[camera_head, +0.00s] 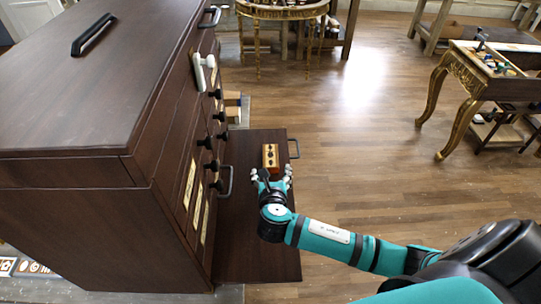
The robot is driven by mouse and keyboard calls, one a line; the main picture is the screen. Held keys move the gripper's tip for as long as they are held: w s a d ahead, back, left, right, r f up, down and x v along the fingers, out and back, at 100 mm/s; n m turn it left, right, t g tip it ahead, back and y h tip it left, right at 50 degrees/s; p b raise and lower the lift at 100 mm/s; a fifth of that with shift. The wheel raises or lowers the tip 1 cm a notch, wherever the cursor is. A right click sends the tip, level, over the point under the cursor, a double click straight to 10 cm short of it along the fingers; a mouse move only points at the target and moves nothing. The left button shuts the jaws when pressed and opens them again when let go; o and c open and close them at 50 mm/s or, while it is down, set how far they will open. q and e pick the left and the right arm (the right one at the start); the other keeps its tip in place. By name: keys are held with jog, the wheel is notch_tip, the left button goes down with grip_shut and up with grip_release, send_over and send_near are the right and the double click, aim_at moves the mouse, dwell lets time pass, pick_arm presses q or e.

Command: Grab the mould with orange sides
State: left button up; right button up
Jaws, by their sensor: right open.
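The mould with orange sides (270,157) is a small block with orange-brown sides and dark round marks on its top. It rests on a dark brown pull-out board (260,250) that extends from the cabinet. My right gripper (272,177) is just on the near side of the mould, fingers spread open and pointing towards it. It appears empty; whether a fingertip touches the mould cannot be told. My left gripper is not in view.
A large dark wooden cabinet (90,85) with black knobs and handles fills the left. A gilt-legged table (480,75) with small items stands at the right. Another gilt console (283,12) stands at the back. Open wooden floor lies between.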

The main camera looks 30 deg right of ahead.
aim_at(271, 161)
jog(key=x, duration=0.3)
jog(key=shift+w, duration=0.15)
jog(key=shift+w+d+f+p, duration=0.2)
jog(key=shift+w+f+p, duration=0.1)
jog(key=shift+w, duration=0.1)
jog(key=shift+w+d, duration=0.15)
jog(key=shift+w, duration=0.05)
jog(key=p+x, duration=0.1)
jog(key=x, duration=0.2)
jog(key=shift+w+d+f, duration=0.1)
jog(key=shift+w+f, duration=0.05)
jog(key=shift+f, duration=0.05)
jog(key=shift+w+d+f, duration=0.2)
jog(key=shift+w+f, duration=0.1)
jog(key=shift+w, duration=0.1)
jog(key=shift+s, duration=0.1)
jog(key=shift+c, duration=0.9)
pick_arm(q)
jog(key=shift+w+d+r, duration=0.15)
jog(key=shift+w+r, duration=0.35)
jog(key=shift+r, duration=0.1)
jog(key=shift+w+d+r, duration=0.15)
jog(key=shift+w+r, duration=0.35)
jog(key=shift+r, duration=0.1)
pick_arm(e)
jog(key=c, duration=1.2)
